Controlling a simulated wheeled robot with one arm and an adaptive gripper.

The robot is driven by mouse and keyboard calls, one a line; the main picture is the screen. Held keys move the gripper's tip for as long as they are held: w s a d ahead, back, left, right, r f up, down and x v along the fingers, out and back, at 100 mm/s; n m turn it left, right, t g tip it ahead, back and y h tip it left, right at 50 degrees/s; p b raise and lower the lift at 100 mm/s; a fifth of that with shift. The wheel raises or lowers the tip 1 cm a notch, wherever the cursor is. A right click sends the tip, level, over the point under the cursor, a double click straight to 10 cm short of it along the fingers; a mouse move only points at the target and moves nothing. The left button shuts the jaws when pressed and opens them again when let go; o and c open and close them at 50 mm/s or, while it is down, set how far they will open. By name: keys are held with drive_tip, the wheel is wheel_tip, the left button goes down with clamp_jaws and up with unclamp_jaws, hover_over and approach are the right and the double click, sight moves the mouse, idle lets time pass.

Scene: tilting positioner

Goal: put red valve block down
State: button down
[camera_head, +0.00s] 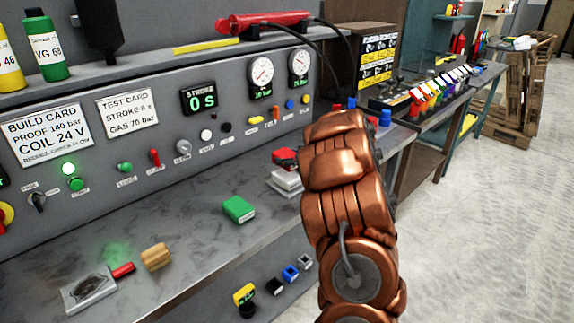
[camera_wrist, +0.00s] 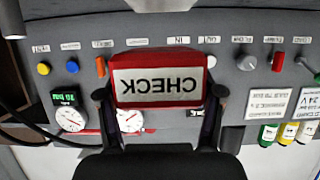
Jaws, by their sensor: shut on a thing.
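The red valve block (camera_wrist: 160,90) is between the two dark fingers of my gripper (camera_wrist: 161,97) in the wrist view, with a white "CHECK" label that reads upside down. In the head view a red block (camera_head: 285,157) shows just left of my copper arm, above a pale grey block (camera_head: 287,181). Whether the two touch is hard to tell. My gripper's fingers are mostly hidden behind the arm in the head view.
A green block (camera_head: 238,209), a wooden block (camera_head: 156,256) and a metal plate (camera_head: 88,290) lie on the grey bench (camera_head: 190,228). The control panel (camera_head: 225,115) with knobs and gauges stands behind. Small coloured parts sit below the front edge. Bench around the green block is clear.

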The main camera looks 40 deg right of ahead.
drive_tip(key=shift+w, duration=0.2)
drive_tip(key=shift+f+p, duration=0.3)
drive_tip(key=shift+f, duration=1.35)
drive_tip(key=shift+f, duration=0.1)
drive_tip(key=shift+c, duration=0.6)
unclamp_jaws()
drive_tip(key=shift+f, duration=0.1)
